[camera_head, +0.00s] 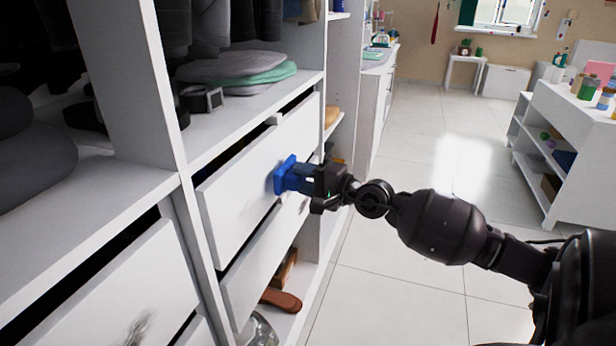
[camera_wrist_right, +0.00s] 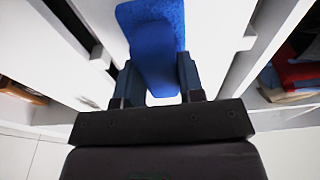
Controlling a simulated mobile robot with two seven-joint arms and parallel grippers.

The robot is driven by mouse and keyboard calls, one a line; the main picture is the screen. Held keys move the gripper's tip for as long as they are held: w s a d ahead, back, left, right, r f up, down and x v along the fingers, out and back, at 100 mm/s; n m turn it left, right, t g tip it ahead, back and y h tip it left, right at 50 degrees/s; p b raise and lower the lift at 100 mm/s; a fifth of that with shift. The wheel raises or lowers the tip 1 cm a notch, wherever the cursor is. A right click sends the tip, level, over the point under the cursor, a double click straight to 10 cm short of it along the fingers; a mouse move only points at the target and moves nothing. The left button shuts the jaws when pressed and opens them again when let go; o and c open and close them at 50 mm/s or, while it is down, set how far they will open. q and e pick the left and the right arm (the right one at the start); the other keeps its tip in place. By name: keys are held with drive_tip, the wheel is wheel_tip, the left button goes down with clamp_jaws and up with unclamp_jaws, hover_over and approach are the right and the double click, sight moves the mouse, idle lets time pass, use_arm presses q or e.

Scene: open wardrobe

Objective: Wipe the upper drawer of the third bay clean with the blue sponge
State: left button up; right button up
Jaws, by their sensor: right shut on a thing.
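The blue sponge (camera_head: 285,174) is held against the white front of an upper drawer (camera_head: 232,205) in the head view. My right gripper (camera_head: 303,179) is shut on it. In the right wrist view the sponge (camera_wrist_right: 155,45) sits between the two fingers of my right gripper (camera_wrist_right: 155,95), with its far end at the white panel. The drawer is slightly open, with a dark gap along its top. I see no mark on the part of its front that shows; the sponge and gripper hide some of it. My left gripper is not in view.
A lower drawer (camera_head: 262,262) sits below, also slightly open. A drawer front at the lower left (camera_head: 95,300) bears a dark smudge (camera_head: 138,328). Brown shoes (camera_head: 282,299) lie on the bottom shelf. Folded cloths (camera_head: 240,72) lie above. The tiled floor (camera_head: 400,290) is clear.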

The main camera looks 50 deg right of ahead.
sight(298, 185)
drive_tip(key=o, duration=0.3)
drive_tip(key=c, duration=0.3)
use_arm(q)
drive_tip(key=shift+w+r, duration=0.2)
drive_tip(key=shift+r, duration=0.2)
use_arm(e)
drive_tip(key=shift+w+a, duration=0.25)
drive_tip(key=shift+w, duration=0.45)
idle(0.6)
use_arm(q)
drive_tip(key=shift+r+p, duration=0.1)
drive_tip(key=shift+p, duration=0.2)
use_arm(e)
drive_tip(key=shift+s+a+r+p, duration=0.15)
drive_tip(key=shift+a+r+p, duration=0.05)
drive_tip(key=shift+a+p, duration=0.15)
drive_tip(key=shift+s+a+p, duration=0.4)
drive_tip(key=shift+a+p, duration=0.4)
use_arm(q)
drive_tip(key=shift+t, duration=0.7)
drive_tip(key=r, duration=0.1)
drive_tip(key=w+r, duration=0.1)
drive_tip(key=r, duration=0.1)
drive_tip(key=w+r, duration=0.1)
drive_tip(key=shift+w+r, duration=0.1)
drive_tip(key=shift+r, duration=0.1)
use_arm(e)
drive_tip(key=shift+s+a+f, duration=0.1)
drive_tip(key=shift+a+f, duration=0.05)
drive_tip(key=shift+a, duration=0.1)
